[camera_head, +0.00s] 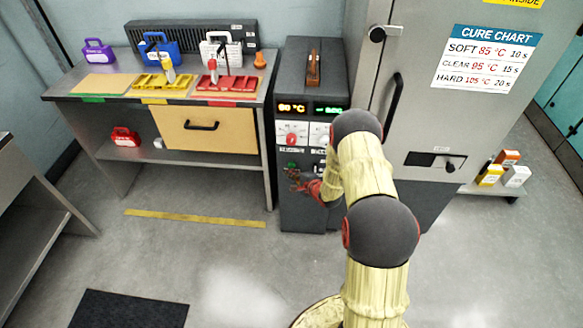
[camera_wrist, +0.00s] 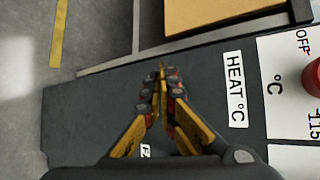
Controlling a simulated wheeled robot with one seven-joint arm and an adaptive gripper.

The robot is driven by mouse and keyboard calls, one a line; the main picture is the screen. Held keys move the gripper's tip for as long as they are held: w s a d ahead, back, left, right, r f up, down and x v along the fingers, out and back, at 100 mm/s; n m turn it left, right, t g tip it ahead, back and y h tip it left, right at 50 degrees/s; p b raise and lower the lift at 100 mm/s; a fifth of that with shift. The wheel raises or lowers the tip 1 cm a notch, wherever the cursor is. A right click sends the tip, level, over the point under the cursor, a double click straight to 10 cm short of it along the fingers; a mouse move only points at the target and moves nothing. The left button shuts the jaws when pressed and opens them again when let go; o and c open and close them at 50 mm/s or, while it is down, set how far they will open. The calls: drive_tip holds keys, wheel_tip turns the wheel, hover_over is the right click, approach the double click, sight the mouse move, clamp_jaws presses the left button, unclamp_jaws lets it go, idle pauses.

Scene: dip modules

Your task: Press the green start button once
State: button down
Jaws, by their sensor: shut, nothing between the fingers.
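The dark control cabinet (camera_head: 303,215) stands between the bench and the large grey oven. A small green button (camera_head: 291,165) shows low on its front panel, below the dial plates, just above my gripper. My gripper (camera_head: 297,180) is shut and empty, held in front of the cabinet. In the wrist view my gripper (camera_wrist: 160,82) has its fingertips together over the dark panel (camera_wrist: 85,115), beside the HEAT °C label (camera_wrist: 235,88). The green button is not visible in the wrist view. I cannot tell whether the fingertips touch the panel.
A red dial (camera_head: 291,139) sits above the button, under an amber display (camera_head: 291,107) and a green display (camera_head: 328,110). The bench (camera_head: 255,120) with trays and a drawer (camera_head: 203,130) stands to the left. The oven door handle (camera_head: 393,103) juts out on the right.

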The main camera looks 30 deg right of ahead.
drive_tip(key=shift+w+d, duration=0.2)
drive_tip(key=shift+w, duration=0.15)
drive_tip(key=shift+w+d, duration=0.35)
drive_tip(key=shift+w, duration=0.15)
idle(1.1)
drive_tip(key=shift+s+a+p, duration=0.4)
drive_tip(key=shift+s+a, duration=0.2)
drive_tip(key=shift+s, duration=0.3)
drive_tip(key=s+a+p, duration=0.1)
drive_tip(key=s, duration=0.1)
drive_tip(key=s+a, duration=0.1)
drive_tip(key=s, duration=0.1)
drive_tip(key=shift+a+p, duration=0.35)
drive_tip(key=shift+a, duration=0.05)
idle(0.7)
